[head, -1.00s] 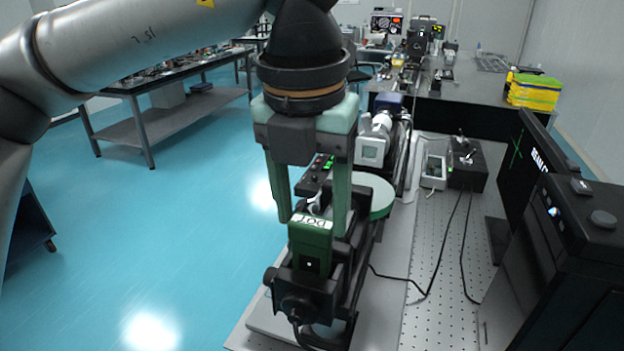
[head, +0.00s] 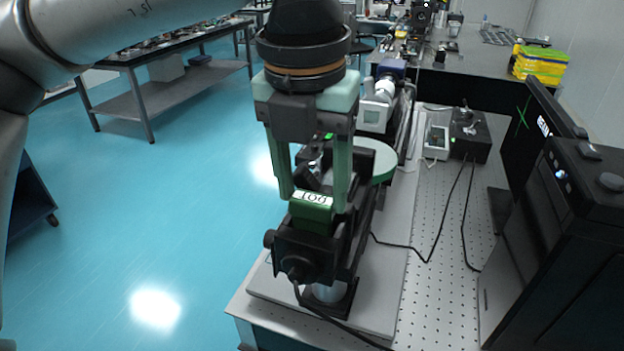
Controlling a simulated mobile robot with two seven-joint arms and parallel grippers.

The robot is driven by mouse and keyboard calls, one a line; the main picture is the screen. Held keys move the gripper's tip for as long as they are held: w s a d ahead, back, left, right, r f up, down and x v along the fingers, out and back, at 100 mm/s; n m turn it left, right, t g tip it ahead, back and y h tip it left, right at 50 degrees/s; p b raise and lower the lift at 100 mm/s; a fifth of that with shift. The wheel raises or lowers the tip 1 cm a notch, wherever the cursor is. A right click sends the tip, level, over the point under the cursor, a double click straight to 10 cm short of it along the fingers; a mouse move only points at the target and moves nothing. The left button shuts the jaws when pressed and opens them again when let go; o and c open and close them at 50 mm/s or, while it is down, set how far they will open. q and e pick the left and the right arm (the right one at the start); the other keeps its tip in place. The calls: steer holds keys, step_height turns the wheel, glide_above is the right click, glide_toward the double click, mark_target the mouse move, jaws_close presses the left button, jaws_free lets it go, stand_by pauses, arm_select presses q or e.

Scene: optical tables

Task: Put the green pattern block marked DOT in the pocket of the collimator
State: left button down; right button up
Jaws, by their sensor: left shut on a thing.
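My left gripper (head: 312,196) points down with its two green fingers shut on the green pattern block (head: 312,213). The block's white label on top reads DOT, upside down in the picture. The block's upper part shows above the black collimator (head: 305,256); its lower part is hidden behind the collimator's near wall, so it appears to sit partly in the pocket. I cannot tell whether it rests on the pocket floor. My right gripper is not in view.
A pale green round disc (head: 374,160) stands just behind the collimator on the bench. A black cable (head: 425,258) crosses the perforated table (head: 440,290). A large black unit (head: 570,240) stands at the right. A yellow stack (head: 540,65) lies at the back.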

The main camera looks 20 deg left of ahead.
mark_target(307, 234)
arm_select(q)
steer(key=shift+f+b, duration=0.4)
steer(key=shift+f, duration=0.1)
steer(key=shift+c, duration=0.3)
jaws_free()
step_height(307, 234, up, 12)
steer(key=s+p, duration=0.1)
steer(key=shift+s+r, duration=0.25)
